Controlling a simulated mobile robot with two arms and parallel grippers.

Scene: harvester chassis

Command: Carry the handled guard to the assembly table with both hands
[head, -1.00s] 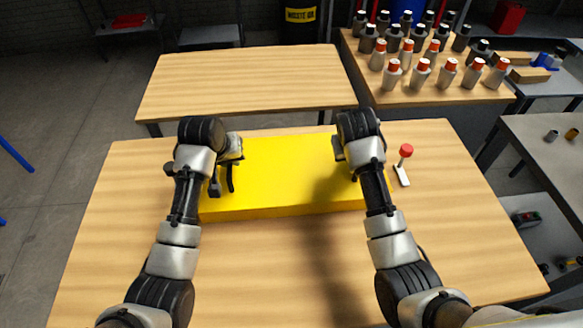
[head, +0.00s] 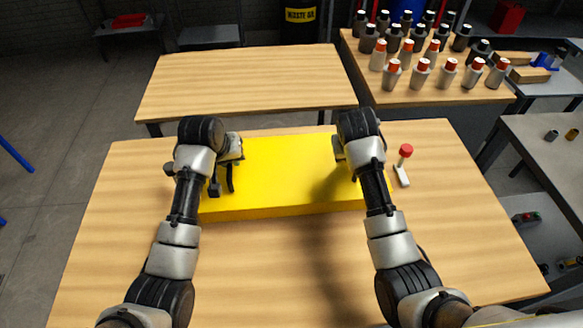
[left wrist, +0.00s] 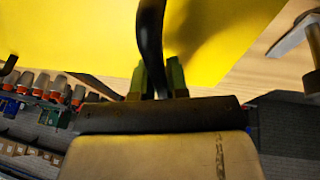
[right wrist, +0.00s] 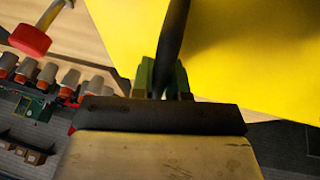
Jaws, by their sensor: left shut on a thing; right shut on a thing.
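The yellow handled guard (head: 285,175) lies flat on the near wooden table, or just above it; I cannot tell which. It also fills the upper part of the left wrist view (left wrist: 80,30) and the right wrist view (right wrist: 265,60). My left gripper (head: 228,165) is at the guard's left end, shut on a black handle (left wrist: 150,35). My right gripper (head: 350,160) is at its right end, shut on another dark handle (right wrist: 175,35). In the head view my right arm hides most of the right handle.
A red-topped lever (head: 403,166) stands just right of the guard. Bare wood (head: 290,270) lies in front. A second, empty wooden table (head: 240,80) stands behind, across a narrow gap. A bench with several red- and black-capped bottles (head: 430,60) is at the back right.

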